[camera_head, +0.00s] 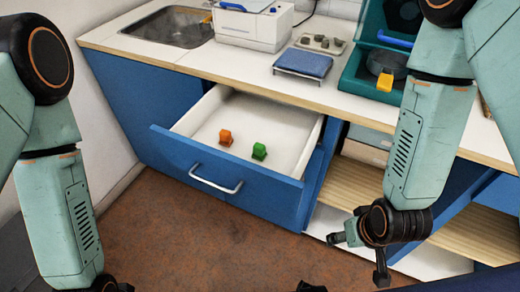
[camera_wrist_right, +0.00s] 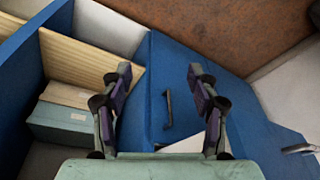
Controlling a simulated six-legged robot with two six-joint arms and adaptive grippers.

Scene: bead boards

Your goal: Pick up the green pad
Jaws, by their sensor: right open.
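My right gripper (camera_head: 357,260) is open and empty, lower right of the drawer and in front of the open shelves. In the right wrist view its two fingers (camera_wrist_right: 160,72) are spread apart, with a blue panel beyond them. The green object is not seen in that view. My left arm hangs at the left, and its fingers are outside the picture.
The blue drawer front has a metal handle (camera_head: 216,182). Pale shelves (camera_head: 355,185) lie right of the drawer. Brown floor (camera_head: 190,240) is clear in front.

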